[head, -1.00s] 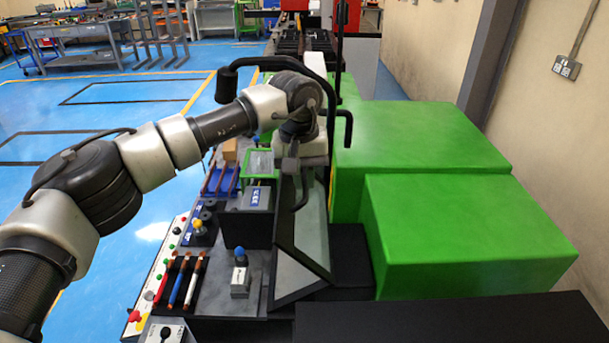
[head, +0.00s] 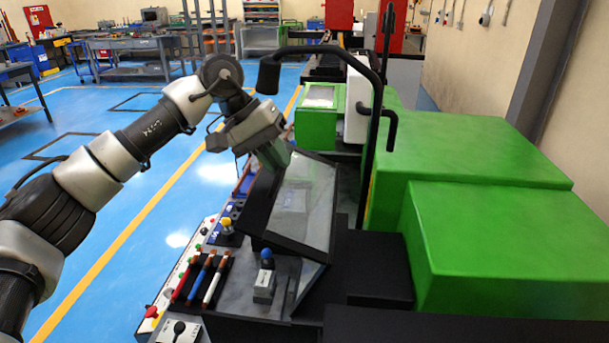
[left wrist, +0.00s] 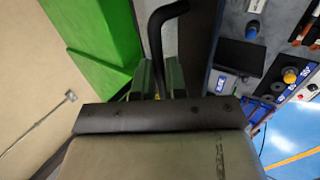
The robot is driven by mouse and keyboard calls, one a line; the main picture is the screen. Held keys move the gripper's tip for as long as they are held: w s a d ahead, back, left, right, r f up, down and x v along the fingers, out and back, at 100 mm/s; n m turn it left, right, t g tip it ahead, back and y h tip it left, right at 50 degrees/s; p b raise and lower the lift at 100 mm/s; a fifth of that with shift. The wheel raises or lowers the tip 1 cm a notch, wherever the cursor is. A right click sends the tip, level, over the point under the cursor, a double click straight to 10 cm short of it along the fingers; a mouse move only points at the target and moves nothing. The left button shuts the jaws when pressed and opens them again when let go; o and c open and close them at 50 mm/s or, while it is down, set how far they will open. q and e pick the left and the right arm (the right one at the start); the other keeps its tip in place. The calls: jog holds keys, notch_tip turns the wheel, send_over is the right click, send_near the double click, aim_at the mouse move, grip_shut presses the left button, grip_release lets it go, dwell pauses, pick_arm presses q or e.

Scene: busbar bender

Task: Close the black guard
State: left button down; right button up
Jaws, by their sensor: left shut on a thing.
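The black guard (head: 258,204), a dark frame with a clear pane (head: 303,203), leans over the front deck of the green machine. My left gripper (head: 273,153) is at the guard's upper left edge in the head view. It is shut on the guard's handle, which the fingers mostly hide there. In the left wrist view a bent black bar (left wrist: 160,35), which looks like that handle, runs down between the fingers (left wrist: 160,78). My right gripper is not in view.
Green machine covers (head: 480,150) stand to the right. A black overhead arm with a padded end (head: 268,76) reaches close above my left gripper. Blue floor is open to the left.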

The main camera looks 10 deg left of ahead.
pick_arm(q)
jog(key=shift+a+f+h+b, duration=0.2)
jog(key=shift+a+h+b, duration=0.25)
jog(key=shift+a, duration=0.45)
jog(key=shift+a+f+h+b, duration=0.15)
jog(key=shift+a+h+b, duration=0.2)
jog(key=shift+a+b, duration=0.35)
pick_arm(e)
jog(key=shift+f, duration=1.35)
pick_arm(q)
jog(key=shift+a, duration=0.15)
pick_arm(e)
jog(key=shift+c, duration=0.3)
